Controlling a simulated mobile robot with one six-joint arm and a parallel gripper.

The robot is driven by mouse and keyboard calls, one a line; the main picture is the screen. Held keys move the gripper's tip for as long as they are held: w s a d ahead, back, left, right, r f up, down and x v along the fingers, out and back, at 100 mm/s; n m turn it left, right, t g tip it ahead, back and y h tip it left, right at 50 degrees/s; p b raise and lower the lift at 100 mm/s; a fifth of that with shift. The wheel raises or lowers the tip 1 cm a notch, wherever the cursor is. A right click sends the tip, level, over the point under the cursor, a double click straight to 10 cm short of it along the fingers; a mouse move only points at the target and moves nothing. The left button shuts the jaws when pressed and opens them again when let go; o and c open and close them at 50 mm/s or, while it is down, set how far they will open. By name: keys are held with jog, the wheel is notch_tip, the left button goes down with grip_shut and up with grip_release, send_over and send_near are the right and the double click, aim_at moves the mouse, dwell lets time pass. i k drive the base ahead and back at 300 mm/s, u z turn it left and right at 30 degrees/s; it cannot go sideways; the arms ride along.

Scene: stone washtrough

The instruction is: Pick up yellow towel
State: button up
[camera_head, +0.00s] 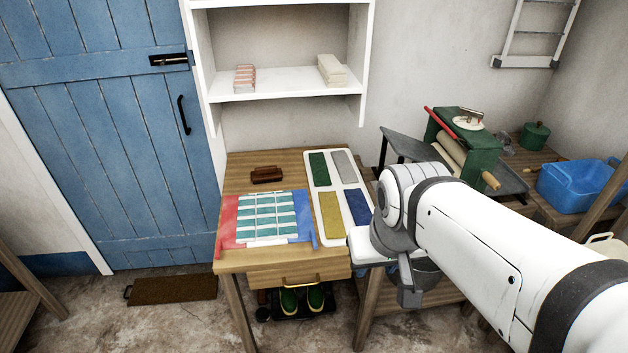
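The yellow towel (331,214) lies flat in the lower left compartment of a white tray (329,187) on the wooden table. A green cloth (320,169) lies behind it, a blue one (357,206) to its right, and a grey one (344,166) diagonally behind it. My white arm comes in from the right. Its grey end, with my gripper (409,292), hangs beyond the table's right side, to the right of and nearer than the towel, apart from it. The fingers are mostly hidden, and I cannot see whether they are open or hold anything.
A teal-striped stack (266,216) lies between red and blue pieces left of the tray. A brown block (266,174) sits behind it. A white shelf (280,82) is above the table's back. A green wringer (465,145) and blue basket (577,186) stand right.

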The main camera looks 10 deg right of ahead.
aim_at(332, 218)
jog(key=z, duration=0.05)
jog(key=i, duration=1)
jog(key=u, duration=0.05)
